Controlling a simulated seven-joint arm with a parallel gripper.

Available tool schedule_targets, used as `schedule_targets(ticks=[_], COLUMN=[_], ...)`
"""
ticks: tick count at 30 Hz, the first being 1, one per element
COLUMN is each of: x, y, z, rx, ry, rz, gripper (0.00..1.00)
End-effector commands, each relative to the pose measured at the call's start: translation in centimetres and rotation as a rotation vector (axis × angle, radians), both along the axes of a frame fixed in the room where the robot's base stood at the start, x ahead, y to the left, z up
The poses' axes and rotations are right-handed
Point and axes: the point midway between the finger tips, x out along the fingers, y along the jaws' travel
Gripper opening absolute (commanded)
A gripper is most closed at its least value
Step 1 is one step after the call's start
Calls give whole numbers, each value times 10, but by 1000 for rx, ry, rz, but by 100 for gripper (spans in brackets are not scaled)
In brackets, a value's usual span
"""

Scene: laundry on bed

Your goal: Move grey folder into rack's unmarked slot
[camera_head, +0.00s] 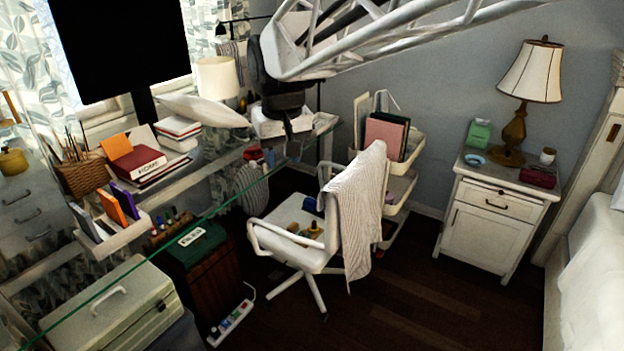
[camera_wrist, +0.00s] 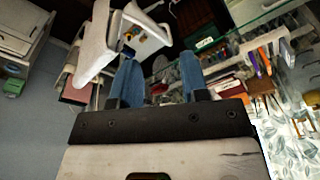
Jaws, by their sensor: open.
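A grey folder (camera_head: 84,221) leans at the left end of a white rack (camera_head: 122,241) on the glass desk, in the head view. An orange folder (camera_head: 112,208) and a purple folder (camera_head: 125,201) stand beside it in the rack. The wrist view shows the rack (camera_wrist: 284,33) at the upper right, with the grey folder (camera_wrist: 286,52) in it. Slot markings are too small to read. My gripper (camera_wrist: 160,78) is open, with nothing between its blue fingers. In the head view my gripper (camera_head: 289,146) hangs well right of the rack, near the desk's right end; its fingers are hard to see.
A white chair (camera_head: 290,232) with a striped cloth (camera_head: 362,205) stands below my gripper. A white cart (camera_head: 412,152) holds pink and dark folders. A red binder (camera_head: 136,163), a wicker basket (camera_head: 84,177) and a white lamp (camera_head: 218,78) crowd the desk. Open floor lies right of the chair.

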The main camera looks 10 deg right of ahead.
Motion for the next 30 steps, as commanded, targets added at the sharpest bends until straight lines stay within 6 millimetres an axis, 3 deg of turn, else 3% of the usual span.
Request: schedule_targets(ticks=[3,15,24,30], x=[-30,-128,-196,-222], y=[-22,-78,-106,-114], z=[-5,-37,-70,-85], rx=[3,6,9,10], ry=[-10,-38,-59,-68], rz=[-32,-136,-208,-237], gripper=[41,41,41,41])
